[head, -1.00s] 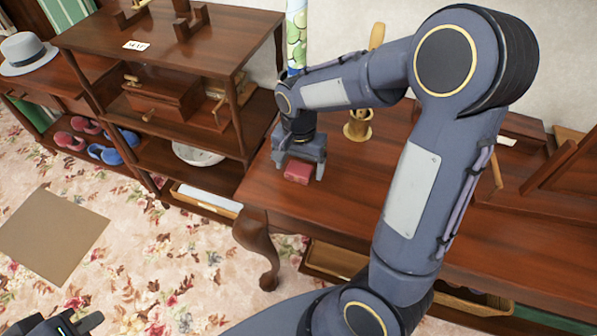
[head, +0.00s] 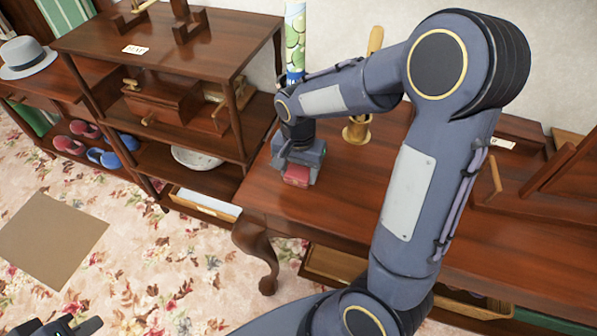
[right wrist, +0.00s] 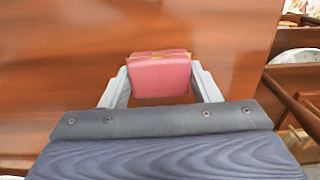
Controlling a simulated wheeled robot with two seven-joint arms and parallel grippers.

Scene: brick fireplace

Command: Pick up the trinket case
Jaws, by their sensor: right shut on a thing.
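The trinket case is a small red box (head: 296,175) near the left end of the wooden table (head: 400,215). In the right wrist view the red trinket case (right wrist: 160,75) lies between the two fingers, with a thin gold-brown edge on its far side. My right gripper (head: 297,172) is shut on it, one finger at each side, and it also shows in the right wrist view (right wrist: 160,88). I cannot tell whether the case touches the table. My left gripper (head: 75,328) is at the bottom left edge over the floor, cut off by the frame.
A brass stand (head: 357,131) is on the table just behind my right gripper. A shelf unit (head: 180,40) stands to the left, with a white bowl (head: 197,158) on a lower shelf. Wooden racks (head: 530,170) are on the table's right. The table's front middle is clear.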

